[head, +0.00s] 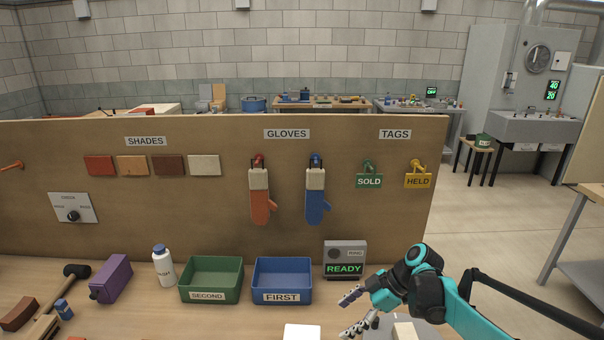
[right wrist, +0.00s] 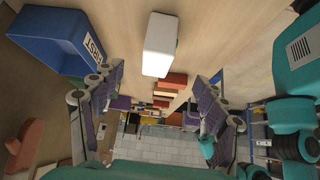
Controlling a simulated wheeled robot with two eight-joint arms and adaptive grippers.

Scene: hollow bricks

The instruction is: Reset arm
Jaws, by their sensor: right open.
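My right gripper (head: 346,318) reaches in from the right over the front of the bench, in front of the READY box. Its fingers are spread and nothing shows between them. In the right wrist view the two fingers of the right gripper (right wrist: 159,72) stand wide apart. A white block (head: 302,331) lies left of the gripper at the bottom edge of the head view. It also shows in the right wrist view (right wrist: 160,45), beyond the fingertips and apart from them. My left gripper is not in view.
A blue FIRST bin (head: 282,279), a green SECOND bin (head: 211,278) and the READY box (head: 345,259) stand along the pegboard (head: 230,225). A white bottle (head: 163,266), a purple block (head: 111,278) and a mallet (head: 75,272) are at left. Gloves and tags hang above.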

